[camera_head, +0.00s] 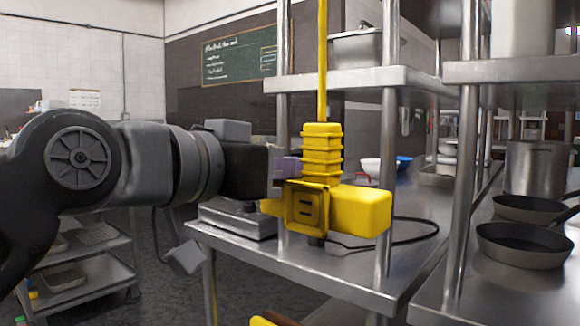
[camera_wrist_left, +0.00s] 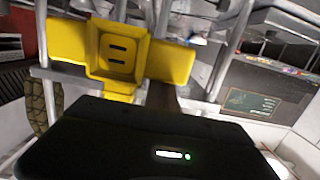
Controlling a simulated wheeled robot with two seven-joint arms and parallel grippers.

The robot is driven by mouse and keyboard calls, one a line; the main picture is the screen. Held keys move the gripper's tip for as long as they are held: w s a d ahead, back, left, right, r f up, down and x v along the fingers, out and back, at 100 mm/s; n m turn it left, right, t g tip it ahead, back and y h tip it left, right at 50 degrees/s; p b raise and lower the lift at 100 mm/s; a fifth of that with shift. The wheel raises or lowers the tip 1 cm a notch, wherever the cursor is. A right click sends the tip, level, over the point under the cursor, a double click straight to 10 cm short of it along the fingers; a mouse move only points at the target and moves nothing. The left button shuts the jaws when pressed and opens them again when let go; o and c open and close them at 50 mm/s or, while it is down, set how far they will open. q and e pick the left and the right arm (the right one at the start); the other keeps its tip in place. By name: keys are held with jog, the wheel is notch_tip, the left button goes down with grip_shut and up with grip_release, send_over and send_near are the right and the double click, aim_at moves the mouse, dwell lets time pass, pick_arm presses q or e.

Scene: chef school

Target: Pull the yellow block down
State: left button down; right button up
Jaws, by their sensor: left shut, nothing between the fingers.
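The yellow block (camera_head: 360,210) hangs from a straight yellow cord in the head view, above the steel table. It has a ribbed upper part, a square face with two dark slots, and arms to both sides. In the left wrist view the yellow block (camera_wrist_left: 170,62) spans the upper left, just beyond the black gripper body. My left gripper (camera_head: 288,172) comes in from the left and its tip is right beside the block's ribbed part. It is shut with nothing held. Whether it touches the block cannot be told. My right gripper is not in view.
A steel table (camera_head: 290,262) with shelf posts stands below and behind the block. A dark cable (camera_head: 410,240) lies on the table. Dark pans (camera_head: 520,243) and a steel pot (camera_head: 535,170) stand at the right. A steel rack (camera_head: 85,262) is at the lower left.

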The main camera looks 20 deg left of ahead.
pick_arm(q)
jog(key=shift+f, duration=0.15)
jog(key=shift+f, duration=0.25)
notch_tip(320, 180, up, 6)
jog(key=p, duration=0.4)
jog(key=shift+p, duration=0.4)
jog(key=r+v, duration=0.1)
jog(key=v, duration=0.7)
dwell(0.8)
